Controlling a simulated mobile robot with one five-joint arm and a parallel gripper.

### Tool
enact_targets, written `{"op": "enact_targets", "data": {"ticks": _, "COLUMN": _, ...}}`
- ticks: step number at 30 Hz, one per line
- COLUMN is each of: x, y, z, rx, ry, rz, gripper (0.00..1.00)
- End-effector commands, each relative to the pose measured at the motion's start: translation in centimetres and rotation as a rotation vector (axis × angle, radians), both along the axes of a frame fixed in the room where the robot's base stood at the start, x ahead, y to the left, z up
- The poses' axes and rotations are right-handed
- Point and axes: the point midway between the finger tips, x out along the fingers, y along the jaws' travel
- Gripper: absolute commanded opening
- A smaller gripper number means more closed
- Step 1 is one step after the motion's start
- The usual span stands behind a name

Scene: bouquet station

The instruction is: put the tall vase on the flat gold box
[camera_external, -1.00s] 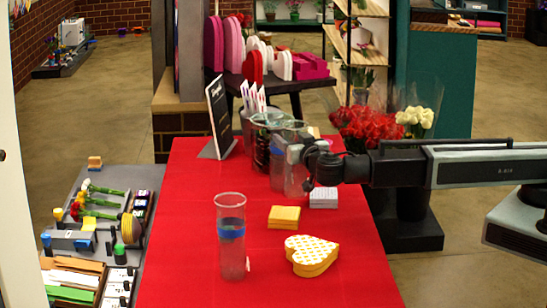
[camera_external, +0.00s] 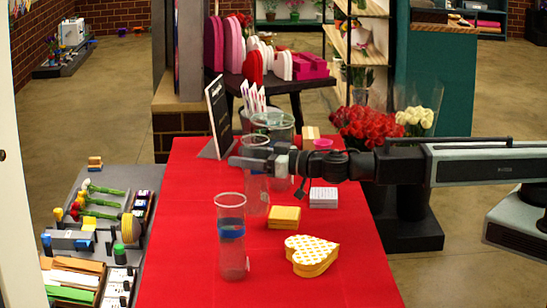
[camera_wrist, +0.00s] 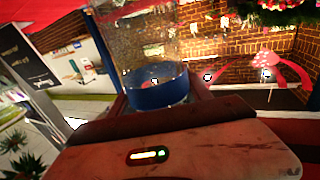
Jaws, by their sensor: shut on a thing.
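My gripper (camera_external: 250,161) is shut around a tall clear glass vase (camera_external: 257,195) and holds it upright over the left-middle of the red table. In the wrist view, the vase (camera_wrist: 135,45) stands between the fingers of my gripper (camera_wrist: 156,100), with its blue band (camera_wrist: 158,86) at finger height. Whether its base touches the table is unclear. The flat gold box (camera_external: 284,216) is square and lies on the table, nearer the camera and to the right of the held vase. Nothing is on top of it.
Another clear vase with a blue band (camera_external: 231,255) stands at the front left of the gold box. A heart-shaped gold box (camera_external: 312,260) lies in front right, a white patterned box (camera_external: 323,197) behind. A wide glass vase (camera_external: 275,122) and black sign (camera_external: 219,115) stand farther back.

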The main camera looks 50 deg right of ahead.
Motion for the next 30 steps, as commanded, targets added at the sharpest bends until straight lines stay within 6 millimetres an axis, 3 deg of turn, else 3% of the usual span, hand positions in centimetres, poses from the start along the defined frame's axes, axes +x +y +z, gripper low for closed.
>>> {"op": "enact_targets", "data": {"ticks": 6, "x": -2.5, "y": 3.0, "z": 0.8, "rx": 0.0, "ry": 0.0, "rz": 0.256, "gripper": 0.0}}
{"op": "enact_targets", "data": {"ticks": 12, "x": -4.8, "y": 4.2, "z": 1.4, "rx": 0.0, "ry": 0.0, "rz": 0.449, "gripper": 0.0}}
{"op": "enact_targets", "data": {"ticks": 21, "x": -7.8, "y": 3.9, "z": 2.5, "rx": 0.001, "ry": 0.001, "rz": 0.672, "gripper": 0.0}}
{"op": "enact_targets", "data": {"ticks": 30, "x": -9.4, "y": 1.9, "z": 3.6, "rx": 0.001, "ry": 0.001, "rz": 0.81, "gripper": 0.0}}
